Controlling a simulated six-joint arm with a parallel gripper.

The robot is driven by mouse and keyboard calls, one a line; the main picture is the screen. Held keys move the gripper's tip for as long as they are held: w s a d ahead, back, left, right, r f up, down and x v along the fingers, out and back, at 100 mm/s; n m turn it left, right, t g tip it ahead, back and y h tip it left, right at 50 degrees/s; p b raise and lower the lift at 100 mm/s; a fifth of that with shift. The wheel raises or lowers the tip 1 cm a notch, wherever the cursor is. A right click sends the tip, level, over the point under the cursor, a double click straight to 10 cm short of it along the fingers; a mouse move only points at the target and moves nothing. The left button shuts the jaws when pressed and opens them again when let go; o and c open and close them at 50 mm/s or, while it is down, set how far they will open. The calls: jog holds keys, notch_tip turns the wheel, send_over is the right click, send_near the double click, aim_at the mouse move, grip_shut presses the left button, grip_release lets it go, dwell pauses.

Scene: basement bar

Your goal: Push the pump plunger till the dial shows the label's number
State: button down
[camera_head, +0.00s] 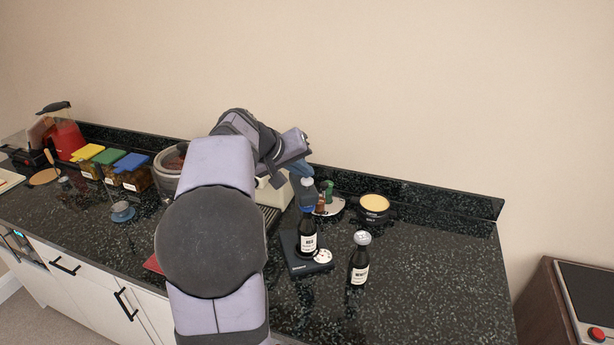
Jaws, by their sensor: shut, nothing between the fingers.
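A dark bottle with a white label (309,243) stands upright on a flat black base (298,265). A round white dial (323,256) sits on the base at the bottle's front right; its reading is too small to make out. A second dark bottle (358,268) with a silver top and a white label stands on the counter to the right. The label numbers are not legible.
A black round tub with a yellow top (374,207) and a small round tray with brown items (327,205) stand behind. Canisters with yellow, green and blue lids (131,163) and a blue cup (122,211) are at left. The speckled counter (440,270) is clear at right.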

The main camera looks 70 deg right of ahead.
aim_at(304, 182)
jog(key=shift+r, duration=0.55)
jog(key=shift+r+p, duration=0.1)
jog(key=shift+p, duration=0.2)
jog(key=shift+r+p, duration=1.8)
jog(key=shift+r, duration=0.65)
